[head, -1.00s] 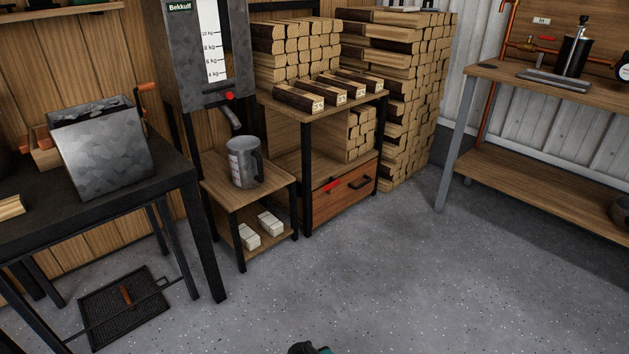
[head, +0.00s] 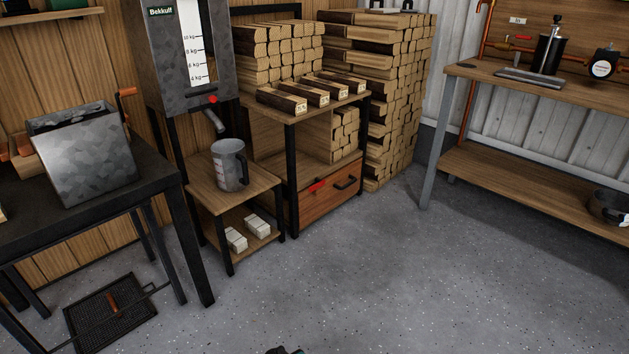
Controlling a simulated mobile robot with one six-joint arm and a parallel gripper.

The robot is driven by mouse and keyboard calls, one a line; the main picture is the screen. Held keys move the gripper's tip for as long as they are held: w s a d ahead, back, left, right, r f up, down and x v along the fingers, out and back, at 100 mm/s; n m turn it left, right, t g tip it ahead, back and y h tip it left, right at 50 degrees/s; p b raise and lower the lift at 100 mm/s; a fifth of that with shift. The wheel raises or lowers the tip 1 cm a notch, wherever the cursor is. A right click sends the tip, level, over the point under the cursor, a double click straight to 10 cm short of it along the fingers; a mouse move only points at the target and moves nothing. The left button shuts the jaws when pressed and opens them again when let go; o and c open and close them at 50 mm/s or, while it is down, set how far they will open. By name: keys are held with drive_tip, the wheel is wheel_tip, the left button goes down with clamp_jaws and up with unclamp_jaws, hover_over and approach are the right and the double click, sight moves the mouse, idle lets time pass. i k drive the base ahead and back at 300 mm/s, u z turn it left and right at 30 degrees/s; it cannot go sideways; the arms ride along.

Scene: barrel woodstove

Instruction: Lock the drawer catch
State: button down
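The wooden drawer (head: 331,205) sits at the bottom of the firewood shelf and looks closed. Its red catch (head: 317,186) is at the upper left of the drawer front. A dark handle (head: 346,182) is to the right of the catch. The catch is too small to tell whether it is locked. A small dark and teal part of my arm shows at the bottom edge, far in front of the drawer. My gripper's fingers are not visible.
A low stand with a metal jug (head: 229,167) is left of the drawer. A dark table (head: 150,180) stands at the left, a workbench (head: 540,90) at the right. The grey floor (head: 340,290) before the drawer is clear.

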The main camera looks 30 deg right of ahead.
sight(320, 183)
drive_tip(key=z, duration=0.05)
drive_tip(key=i, duration=1)
drive_tip(key=u, duration=0.05)
